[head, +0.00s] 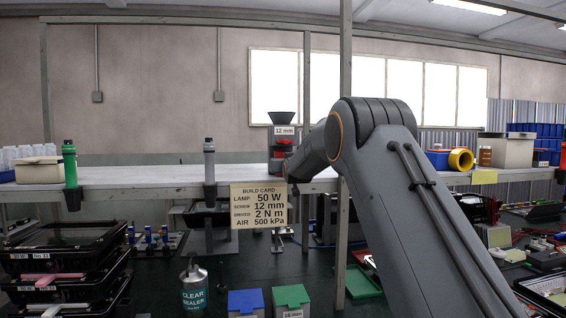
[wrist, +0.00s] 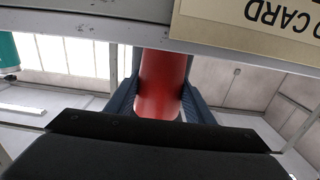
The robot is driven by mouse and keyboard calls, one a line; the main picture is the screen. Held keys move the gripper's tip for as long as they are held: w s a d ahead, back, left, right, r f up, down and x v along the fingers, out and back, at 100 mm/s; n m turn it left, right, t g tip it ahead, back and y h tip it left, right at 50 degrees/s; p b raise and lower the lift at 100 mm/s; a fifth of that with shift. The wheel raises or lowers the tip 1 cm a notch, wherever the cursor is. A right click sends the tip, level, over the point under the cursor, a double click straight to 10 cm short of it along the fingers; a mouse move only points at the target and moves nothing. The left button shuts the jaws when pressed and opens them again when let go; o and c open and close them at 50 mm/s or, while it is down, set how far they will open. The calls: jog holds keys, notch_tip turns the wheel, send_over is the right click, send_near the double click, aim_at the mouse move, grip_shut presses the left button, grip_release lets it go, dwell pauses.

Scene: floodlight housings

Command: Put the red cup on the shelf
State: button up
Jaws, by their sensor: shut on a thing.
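The red cup (wrist: 163,85) is between the two dark fingers of my gripper (wrist: 160,95), which is shut on it in the wrist view. In the head view a red part, likely the cup (head: 283,143), shows at shelf height just left of my arm's end, in front of or beside a grey funnel-topped unit labelled 12 mm. My fingers are mostly hidden there by my arm. The shelf (head: 130,177) is a long pale board running across the scene. I cannot tell whether the cup touches it.
A build card (head: 258,205) hangs at the shelf's front edge. A green tool (head: 70,163) and a grey tool (head: 209,165) stand along that edge. A post (head: 345,60) rises behind my arm. The shelf is clear between the two tools. Bins and black trays fill the bench below.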

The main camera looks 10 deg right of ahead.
jog(key=shift+f, duration=0.1)
jog(key=o, duration=0.7)
jog(key=shift+f, duration=0.1)
jog(key=o, duration=0.4)
jog(key=shift+o, duration=0.2)
jog(key=shift+r, duration=0.25)
jog(key=s+b, duration=0.4)
jog(key=s, duration=0.8)
jog(key=shift+f, duration=0.1)
